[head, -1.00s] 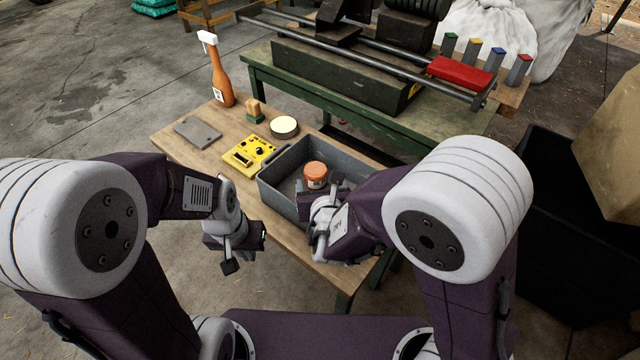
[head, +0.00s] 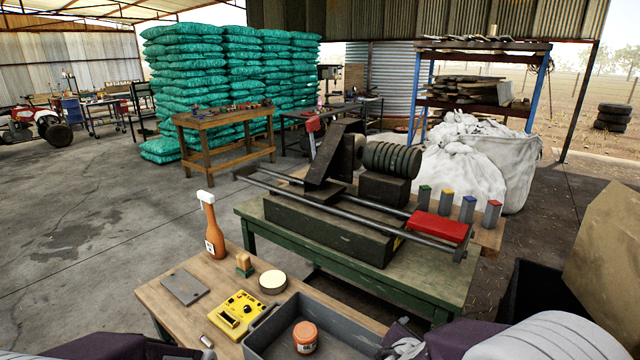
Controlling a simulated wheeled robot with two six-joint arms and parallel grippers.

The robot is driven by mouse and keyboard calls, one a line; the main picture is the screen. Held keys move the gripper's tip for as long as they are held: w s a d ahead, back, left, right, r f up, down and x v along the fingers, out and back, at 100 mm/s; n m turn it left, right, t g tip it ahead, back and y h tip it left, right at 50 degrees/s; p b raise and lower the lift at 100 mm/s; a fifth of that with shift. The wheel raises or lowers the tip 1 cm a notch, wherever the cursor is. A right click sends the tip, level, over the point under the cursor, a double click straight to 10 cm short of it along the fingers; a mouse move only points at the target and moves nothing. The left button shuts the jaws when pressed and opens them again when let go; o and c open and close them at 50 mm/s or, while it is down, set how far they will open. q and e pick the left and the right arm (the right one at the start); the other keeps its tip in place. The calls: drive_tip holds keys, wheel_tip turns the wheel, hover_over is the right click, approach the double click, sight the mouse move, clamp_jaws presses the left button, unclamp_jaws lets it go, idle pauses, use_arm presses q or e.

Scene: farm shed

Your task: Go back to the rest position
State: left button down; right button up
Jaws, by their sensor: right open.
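My right gripper (head: 392,351) shows only in part at the bottom edge, at the right side of the grey bin (head: 262,342); it is open. An orange-lidded jar (head: 305,337) stands inside the bin, apart from the gripper. My left arm shows at the bottom left, but its gripper is below the picture edge.
The wooden table holds an orange spray bottle (head: 212,228), a grey plate (head: 185,286), a yellow device (head: 237,313), a round tin (head: 272,281) and a small brush (head: 244,264). Behind it stands a green bench (head: 445,290) with machinery. Open floor lies left.

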drive_tip(key=s+d+f+m+g+p, duration=0.1)
drive_tip(key=s+d+f+m+g, duration=0.2)
drive_tip(key=s+m, duration=0.4)
drive_tip(key=s+d+f+m+g, duration=0.1)
drive_tip(key=s+d+m+g, duration=0.3)
drive_tip(key=s+m, duration=0.25)
drive_tip(key=s+a+f+m+g+y, duration=0.1)
drive_tip(key=a+f+m+y, duration=0.1)
drive_tip(key=a+m+y, duration=0.4)
drive_tip(key=a+m, duration=0.5)
drive_tip(key=m, duration=0.2)
drive_tip(key=shift+s+a+f, duration=0.15)
drive_tip(key=shift+s, duration=0.25)
